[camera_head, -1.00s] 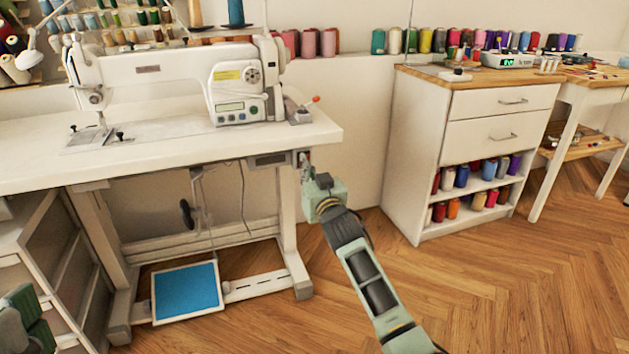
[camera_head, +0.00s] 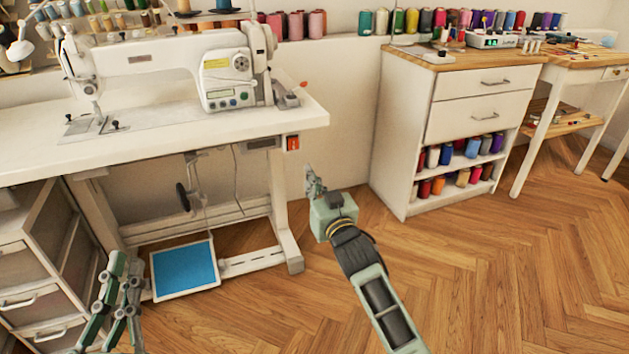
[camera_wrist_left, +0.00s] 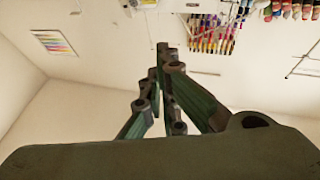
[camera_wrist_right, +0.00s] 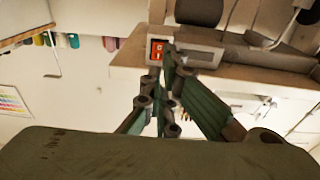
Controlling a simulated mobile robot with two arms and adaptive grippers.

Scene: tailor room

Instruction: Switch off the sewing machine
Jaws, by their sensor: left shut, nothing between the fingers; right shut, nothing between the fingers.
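The white sewing machine (camera_head: 160,70) stands on a white table (camera_head: 150,140) at the left of the head view. A red switch (camera_head: 292,143) in a small housing hangs under the table's right end; it also shows in the right wrist view (camera_wrist_right: 157,48), just beyond the fingertips. My right gripper (camera_head: 311,175) is shut and empty, below and slightly right of the switch, apart from it in the head view. My left gripper (camera_head: 122,262) is shut and empty at the lower left, in front of the table.
A blue foot pedal (camera_head: 185,268) lies under the table. A drawer unit (camera_head: 30,270) stands at the left. A white cabinet (camera_head: 400,140) with thread spools stands at the right. The wooden floor (camera_head: 480,280) at the right is clear.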

